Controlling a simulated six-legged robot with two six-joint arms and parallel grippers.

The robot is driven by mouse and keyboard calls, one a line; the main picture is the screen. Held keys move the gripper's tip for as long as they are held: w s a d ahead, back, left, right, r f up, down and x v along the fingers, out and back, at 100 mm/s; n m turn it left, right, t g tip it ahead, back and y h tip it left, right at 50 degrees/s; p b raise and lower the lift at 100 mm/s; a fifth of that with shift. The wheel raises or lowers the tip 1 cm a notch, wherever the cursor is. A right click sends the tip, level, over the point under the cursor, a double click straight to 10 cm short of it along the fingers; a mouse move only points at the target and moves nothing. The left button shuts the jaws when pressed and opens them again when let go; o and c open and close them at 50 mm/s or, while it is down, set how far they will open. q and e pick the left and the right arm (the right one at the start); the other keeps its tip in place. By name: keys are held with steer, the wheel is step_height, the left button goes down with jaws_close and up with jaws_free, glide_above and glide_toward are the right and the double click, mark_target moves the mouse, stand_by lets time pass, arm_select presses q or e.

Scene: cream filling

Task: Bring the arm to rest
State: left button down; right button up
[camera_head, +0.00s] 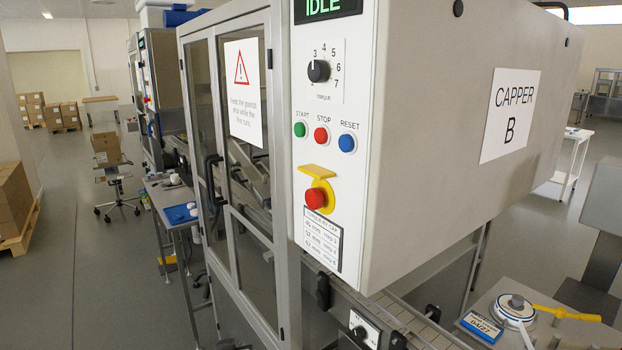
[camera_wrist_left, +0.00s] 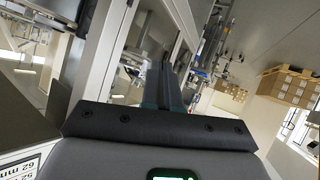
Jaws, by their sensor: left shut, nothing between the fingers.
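My left gripper (camera_wrist_left: 167,72) shows in the left wrist view as two dark fingers with teal edges. They are together with nothing between them. In the head view I cannot make out the left gripper clearly. The capper's control panel (camera_head: 330,120) fills the middle of the head view, with a torque knob, several buttons and a display reading IDLE. Part of its torque label (camera_wrist_left: 20,166) shows at the lower left in the wrist view. My right gripper is in neither view.
Capper B's grey housing (camera_head: 455,130) takes up the right. Its glazed guard door (camera_head: 245,150) stands left of the panel. A side table with a blue mat (camera_head: 181,213) is beyond it. A white round item (camera_head: 515,308) lies at lower right.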

arm_select(q)
steer(key=s+a+f+g+h, duration=0.1)
steer(key=s+f+g, duration=0.2)
steer(key=s+f, duration=0.5)
steer(key=s+f+g, duration=0.3)
steer(key=s+f, duration=0.3)
steer(key=f, duration=0.5)
steer(key=s+d+f+g+h, duration=0.1)
steer(key=s+d+f+g, duration=0.1)
steer(key=s, duration=0.8)
steer(key=s+d+f+g+h, duration=0.2)
steer(key=s+d+g, duration=0.1)
steer(key=s, duration=0.6)
steer(key=shift+s+f+g, duration=0.3)
steer(key=shift+s+f, duration=0.05)
steer(key=shift+s, duration=0.05)
